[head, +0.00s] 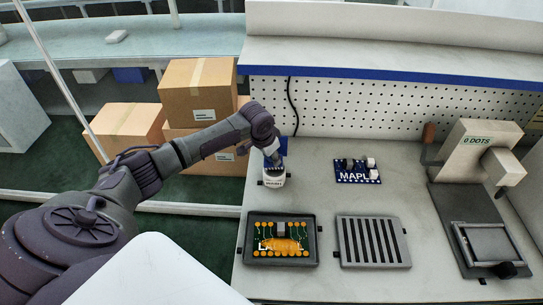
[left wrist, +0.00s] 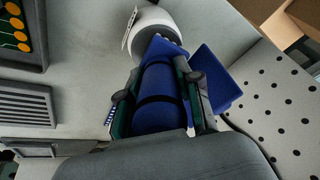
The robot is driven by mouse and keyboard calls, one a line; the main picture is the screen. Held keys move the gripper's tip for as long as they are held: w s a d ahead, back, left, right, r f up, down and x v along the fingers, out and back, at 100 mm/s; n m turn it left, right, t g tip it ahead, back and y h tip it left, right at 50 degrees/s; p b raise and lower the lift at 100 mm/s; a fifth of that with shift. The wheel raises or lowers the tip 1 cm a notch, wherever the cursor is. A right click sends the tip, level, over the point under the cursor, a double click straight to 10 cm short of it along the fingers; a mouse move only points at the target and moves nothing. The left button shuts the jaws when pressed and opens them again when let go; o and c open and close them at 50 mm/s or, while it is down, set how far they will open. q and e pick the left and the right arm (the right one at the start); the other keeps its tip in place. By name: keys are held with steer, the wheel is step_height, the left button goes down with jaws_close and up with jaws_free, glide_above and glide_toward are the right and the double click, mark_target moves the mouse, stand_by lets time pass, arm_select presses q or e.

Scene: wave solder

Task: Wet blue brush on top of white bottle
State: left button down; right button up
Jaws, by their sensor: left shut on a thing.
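The white bottle (head: 274,179) stands upright near the left edge of the bench. Its pale side shows at the top of the left wrist view (left wrist: 156,20). My left gripper (head: 272,155) is directly above the bottle, pointing down. It is shut on the blue brush (left wrist: 158,95), which shows between its fingers in the left wrist view. The brush's lower end overlaps the bottle top there; I cannot tell whether they touch. A blue part (head: 283,147) shows beside the gripper in the head view. My right gripper is not in view.
A blue MAPLE board (head: 357,171) lies to the right. A dark tray (head: 250,254) holding a board and a slotted grey tray (head: 400,262) lie in front. A press marked 0 DOTS (head: 477,150) stands right. Cardboard boxes (head: 197,92) are behind the arm.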

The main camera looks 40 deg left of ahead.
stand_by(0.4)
arm_select(q)
steer(key=shift+s+f+p, duration=0.1)
steer(key=shift+p, duration=0.2)
stand_by(0.6)
steer(key=shift+r+p, duration=0.6)
steer(key=shift+p, duration=0.1)
step_height(320, 180, up, 6)
steer(key=p, duration=0.6)
stand_by(0.4)
